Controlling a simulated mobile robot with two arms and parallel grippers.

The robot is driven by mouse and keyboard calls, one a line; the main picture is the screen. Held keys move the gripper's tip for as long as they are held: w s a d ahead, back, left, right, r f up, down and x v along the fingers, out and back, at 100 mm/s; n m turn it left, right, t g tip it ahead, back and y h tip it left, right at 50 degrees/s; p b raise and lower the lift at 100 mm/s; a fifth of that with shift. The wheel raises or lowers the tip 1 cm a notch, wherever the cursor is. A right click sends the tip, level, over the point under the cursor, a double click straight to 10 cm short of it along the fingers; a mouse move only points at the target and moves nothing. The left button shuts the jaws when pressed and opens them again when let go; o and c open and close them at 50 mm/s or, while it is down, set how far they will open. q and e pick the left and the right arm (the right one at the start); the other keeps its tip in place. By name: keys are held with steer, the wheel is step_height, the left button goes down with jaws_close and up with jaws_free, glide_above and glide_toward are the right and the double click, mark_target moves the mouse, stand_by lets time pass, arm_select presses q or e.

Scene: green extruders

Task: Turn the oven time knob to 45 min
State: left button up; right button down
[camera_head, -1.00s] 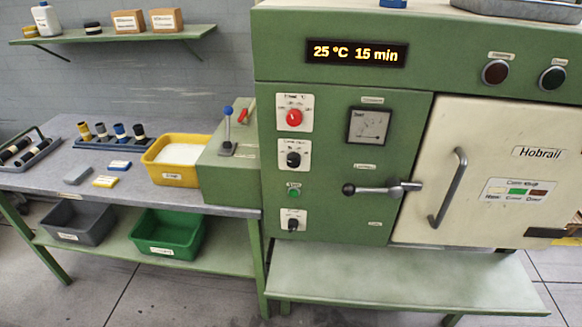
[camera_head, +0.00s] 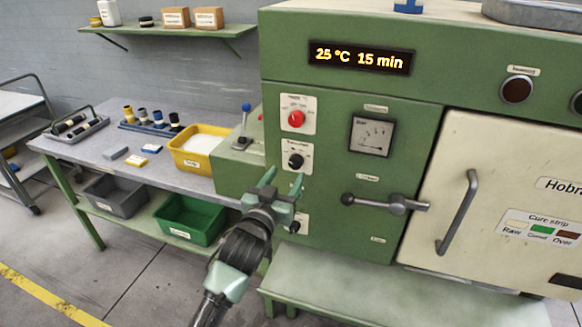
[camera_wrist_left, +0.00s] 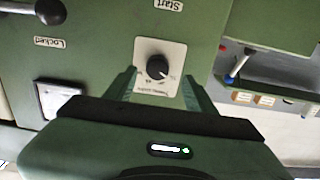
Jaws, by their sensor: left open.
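The oven (camera_head: 350,95) is green, with a display (camera_head: 360,57) reading 25 °C 15 min. The middle black knob (camera_head: 295,160) on a white plate appears to be the time knob. It also shows in the left wrist view (camera_wrist_left: 157,67), upside down, its small scale too blurred to read. My left gripper (camera_head: 283,181) is open and empty, its fingers pointing at the panel just below this knob in the head view. In the left wrist view the knob lies between the two fingertips, apparently still ahead of them. My right gripper is not in view.
A red knob (camera_head: 296,118) is above; a lower black knob (camera_head: 293,227) is partly behind my gripper. A lever handle (camera_head: 385,202) sticks out at right, beside the cream door (camera_head: 510,200). A bench with a yellow bin (camera_head: 200,165) stands at left.

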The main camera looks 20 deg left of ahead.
mark_target(294, 166)
arm_select(q)
steer(key=w, duration=0.3)
steer(key=shift+w+d+p, duration=0.3)
steer(key=shift+w, duration=0.45)
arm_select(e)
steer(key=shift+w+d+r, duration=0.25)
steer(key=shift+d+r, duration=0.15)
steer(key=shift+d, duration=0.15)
arm_select(q)
steer(key=shift+c, duration=0.3)
jaws_close()
